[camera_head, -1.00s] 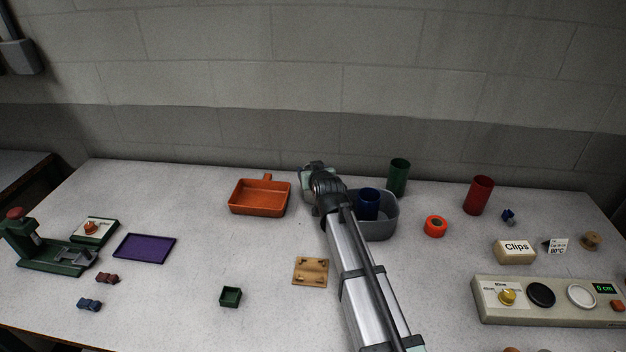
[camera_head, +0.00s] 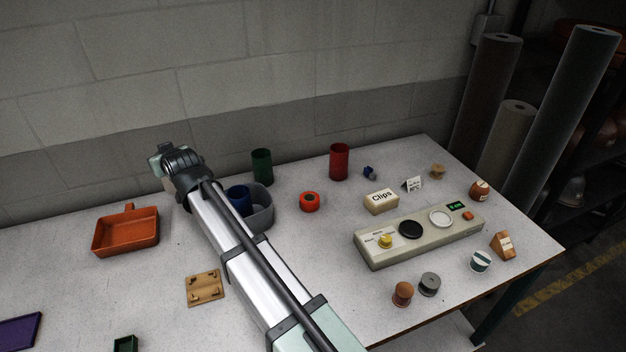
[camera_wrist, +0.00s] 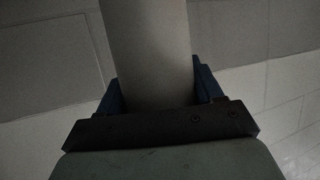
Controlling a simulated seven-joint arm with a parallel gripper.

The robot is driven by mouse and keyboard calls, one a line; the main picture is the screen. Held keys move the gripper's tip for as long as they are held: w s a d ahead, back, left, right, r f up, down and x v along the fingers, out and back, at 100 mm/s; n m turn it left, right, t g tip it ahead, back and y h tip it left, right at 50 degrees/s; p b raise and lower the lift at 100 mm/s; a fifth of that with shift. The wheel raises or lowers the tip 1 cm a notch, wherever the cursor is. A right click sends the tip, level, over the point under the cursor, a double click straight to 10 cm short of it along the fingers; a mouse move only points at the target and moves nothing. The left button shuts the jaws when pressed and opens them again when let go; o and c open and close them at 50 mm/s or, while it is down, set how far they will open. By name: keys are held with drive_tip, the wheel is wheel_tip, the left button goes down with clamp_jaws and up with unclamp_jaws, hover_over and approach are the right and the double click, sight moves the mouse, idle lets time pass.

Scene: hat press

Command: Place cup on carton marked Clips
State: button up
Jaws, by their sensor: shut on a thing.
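The carton marked Clips (camera_head: 381,201) is a cream box standing on the right part of the table, label facing me. My gripper (camera_wrist: 155,82) shows in the wrist view with its blue fingers on both sides of a plain pale grey, smooth thing (camera_wrist: 148,40). It is shut on this thing, which looks like a cup; its ends are out of view. In the head view my arm's wrist hides the fingers and the held thing. The wrist is raised at the left, above the table's back edge and far left of the carton.
A grey bin (camera_head: 262,217) holds a blue cup (camera_head: 240,200). A green cup (camera_head: 262,166) and a red cup (camera_head: 339,161) stand at the back. A red-orange ring (camera_head: 310,202), a small sign (camera_head: 412,184) and a control panel (camera_head: 375,256) surround the carton. An orange tray (camera_head: 126,234) lies left.

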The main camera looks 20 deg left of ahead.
wheel_tip(320, 180, up, 9)
drive_tip(key=w+d+f, duration=0.1)
drive_tip(key=w+d, duration=0.9)
drive_tip(key=d, duration=0.3)
drive_tip(key=w+d+f, duration=0.1)
drive_tip(key=w+d, duration=0.9)
drive_tip(key=d, duration=0.2)
drive_tip(key=w+d+r, duration=0.1)
drive_tip(key=w+d, duration=0.2)
drive_tip(key=d, duration=1)
drive_tip(key=w+d+r, duration=0.1)
drive_tip(key=w+d, duration=0.3)
drive_tip(key=d, duration=1)
drive_tip(key=shift+n+y, duration=0.3)
drive_tip(key=shift+s+d+f, duration=0.1)
drive_tip(key=shift+d+f, duration=0.05)
drive_tip(key=shift+f, duration=7.25)
drive_tip(key=shift+f, duration=0.15)
drive_tip(key=o, duration=1.1)
